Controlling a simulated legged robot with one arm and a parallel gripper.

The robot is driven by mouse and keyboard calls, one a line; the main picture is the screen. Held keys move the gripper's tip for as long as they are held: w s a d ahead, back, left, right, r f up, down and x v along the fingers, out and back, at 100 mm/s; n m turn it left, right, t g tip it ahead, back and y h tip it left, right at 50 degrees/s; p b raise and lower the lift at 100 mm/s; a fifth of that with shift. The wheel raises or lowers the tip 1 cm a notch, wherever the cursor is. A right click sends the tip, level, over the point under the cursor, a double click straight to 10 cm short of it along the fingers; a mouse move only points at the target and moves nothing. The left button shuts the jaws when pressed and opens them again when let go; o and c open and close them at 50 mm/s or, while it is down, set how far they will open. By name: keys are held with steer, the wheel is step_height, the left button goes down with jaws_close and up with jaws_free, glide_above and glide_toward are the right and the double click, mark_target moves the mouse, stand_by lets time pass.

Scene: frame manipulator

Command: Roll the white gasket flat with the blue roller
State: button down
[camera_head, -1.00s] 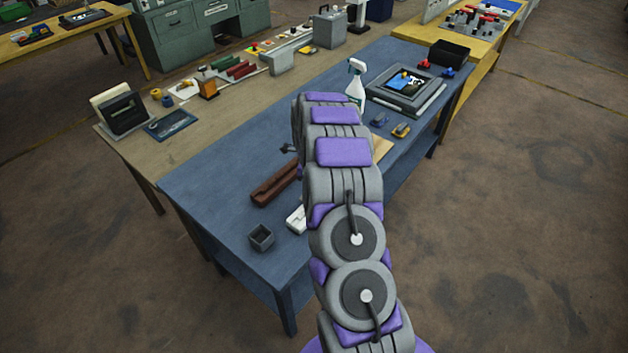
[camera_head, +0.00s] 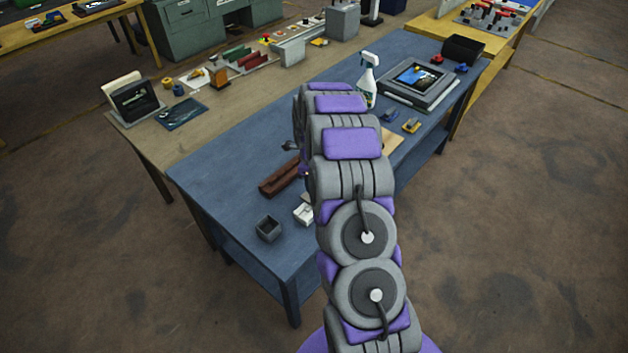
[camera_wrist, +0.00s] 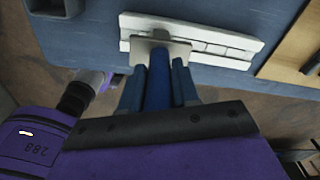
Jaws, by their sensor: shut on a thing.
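In the wrist view, my gripper (camera_wrist: 157,88) has its dark blue fingers closed around a blue handle (camera_wrist: 160,72), which looks like the roller's. A pale grey piece (camera_wrist: 150,45) at the handle's far end lies over a long white frame (camera_wrist: 235,60). White strips (camera_wrist: 210,47) run along inside this frame and look like the gasket. I cannot tell whether the roller touches them or how flat they lie. In the head view, my arm hides the gripper and roller; only one end of the white frame (camera_head: 303,214) shows beside the arm.
A small grey bin (camera_head: 268,229) and a brown tray (camera_head: 280,180) sit left of my arm on the blue table (camera_head: 225,180). A wooden board (camera_wrist: 290,52) lies right of the frame in the wrist view. A spray bottle (camera_head: 368,80) stands further back.

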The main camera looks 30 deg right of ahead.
steer(key=shift+s+a, duration=0.25)
steer(key=shift+a, duration=0.5)
steer(key=shift+s+a, duration=0.2)
steer(key=shift+a, duration=0.55)
step_height(320, 180, up, 6)
steer(key=shift+p, duration=0.3)
